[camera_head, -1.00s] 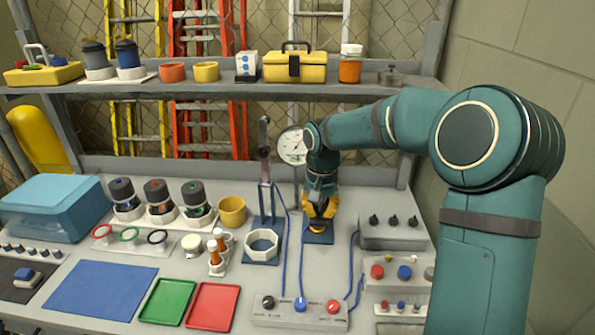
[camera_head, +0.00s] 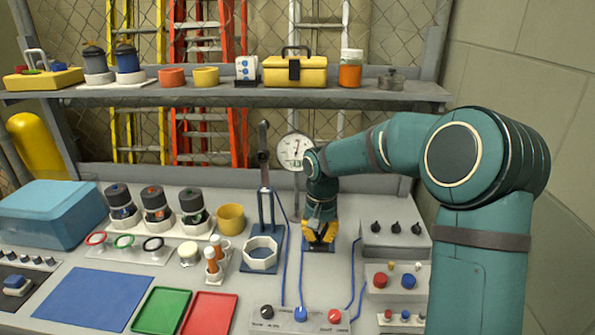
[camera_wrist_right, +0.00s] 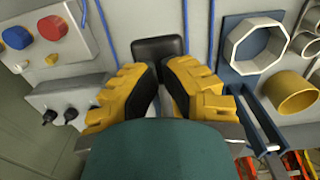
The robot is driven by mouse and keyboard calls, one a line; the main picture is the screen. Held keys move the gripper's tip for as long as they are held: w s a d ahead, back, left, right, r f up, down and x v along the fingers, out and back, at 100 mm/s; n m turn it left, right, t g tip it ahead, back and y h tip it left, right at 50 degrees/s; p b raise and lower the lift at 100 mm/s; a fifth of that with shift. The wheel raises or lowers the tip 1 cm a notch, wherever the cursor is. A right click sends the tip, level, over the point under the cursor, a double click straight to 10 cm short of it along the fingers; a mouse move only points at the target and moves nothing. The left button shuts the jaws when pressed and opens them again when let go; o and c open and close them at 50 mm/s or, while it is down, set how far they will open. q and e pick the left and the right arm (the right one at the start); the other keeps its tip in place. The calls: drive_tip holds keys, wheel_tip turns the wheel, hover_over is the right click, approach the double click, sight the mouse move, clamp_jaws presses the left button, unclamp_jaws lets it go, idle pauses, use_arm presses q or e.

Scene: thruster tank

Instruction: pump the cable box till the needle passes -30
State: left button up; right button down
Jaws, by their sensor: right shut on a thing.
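The round white gauge (camera_head: 294,151) stands behind, just left of my wrist. Its dark needle points roughly upward; the numbers are too small to read. My left gripper is not in view.
A grey box with black knobs (camera_head: 394,240) stands right of the gripper. Blue cables run to a control box (camera_head: 301,318) in front. A white octagonal ring (camera_head: 260,254) and a yellow cup (camera_head: 230,218) stand to the left. The shelf (camera_head: 220,96) spans behind.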

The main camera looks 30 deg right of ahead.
use_arm(q)
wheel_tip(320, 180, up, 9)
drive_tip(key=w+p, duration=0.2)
drive_tip(key=p, duration=0.6)
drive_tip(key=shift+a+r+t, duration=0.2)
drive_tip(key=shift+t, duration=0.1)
use_arm(e)
wheel_tip(320, 180, up, 12)
drive_tip(key=shift+f, duration=0.25)
